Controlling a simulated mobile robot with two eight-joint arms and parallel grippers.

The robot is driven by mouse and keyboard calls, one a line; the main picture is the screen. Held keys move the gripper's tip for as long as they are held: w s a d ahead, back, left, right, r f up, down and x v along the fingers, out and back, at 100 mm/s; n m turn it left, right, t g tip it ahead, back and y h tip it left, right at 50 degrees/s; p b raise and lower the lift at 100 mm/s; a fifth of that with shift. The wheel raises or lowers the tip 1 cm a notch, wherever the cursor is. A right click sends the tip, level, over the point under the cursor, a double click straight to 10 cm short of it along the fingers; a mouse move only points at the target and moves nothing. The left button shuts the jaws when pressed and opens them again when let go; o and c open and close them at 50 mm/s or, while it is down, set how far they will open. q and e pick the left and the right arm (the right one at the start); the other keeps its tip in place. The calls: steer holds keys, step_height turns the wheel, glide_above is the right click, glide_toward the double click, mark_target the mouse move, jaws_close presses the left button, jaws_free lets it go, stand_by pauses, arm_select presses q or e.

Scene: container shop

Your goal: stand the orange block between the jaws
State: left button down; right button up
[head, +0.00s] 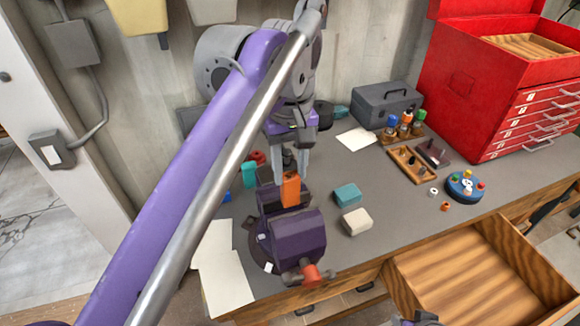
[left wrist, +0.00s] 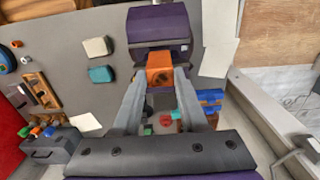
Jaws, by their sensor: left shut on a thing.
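The orange block (head: 290,191) is upright at the purple vise (head: 292,238), by its dark jaws. My left gripper (head: 289,176) comes down from above and is shut on the block. In the left wrist view, the block (left wrist: 160,72) is held between the two grey fingertips (left wrist: 160,82), with the vise (left wrist: 158,26) just beyond it. I cannot tell whether the block's lower end touches the vise. The vise has an orange-red handle hub (head: 311,273) at its front.
A teal block (head: 348,194) and a cream block (head: 356,221) lie right of the vise. White sheets (head: 221,265) lie to its left. Teal and red items stand behind it. A grey toolbox (head: 387,105), red tool chest (head: 470,85) and open drawer (head: 480,270) are farther right.

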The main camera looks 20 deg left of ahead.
mark_target(290, 194)
arm_select(q)
steer(key=shift+f+b, duration=1.45)
steer(key=shift+f, duration=1.95)
arm_select(e)
steer(key=shift+s+f, duration=0.25)
steer(key=shift+f, duration=0.4)
steer(key=shift+s+f, duration=0.25)
steer(key=shift+f, duration=0.4)
steer(key=shift+s+f, duration=0.25)
steer(key=shift+f, duration=0.4)
arm_select(q)
steer(key=shift+c, duration=1.8)
jaws_free()
steer(key=shift+r+p, duration=2)
steer(key=shift+r, duration=1.1)
steer(key=shift+w+f, duration=0.1)
arm_select(e)
step_height(290, 194, up, 6)
steer(key=w, duration=0.2)
steer(key=shift+w+f, duration=0.2)
steer(key=shift+f, duration=0.05)
steer(key=shift+s, duration=0.15)
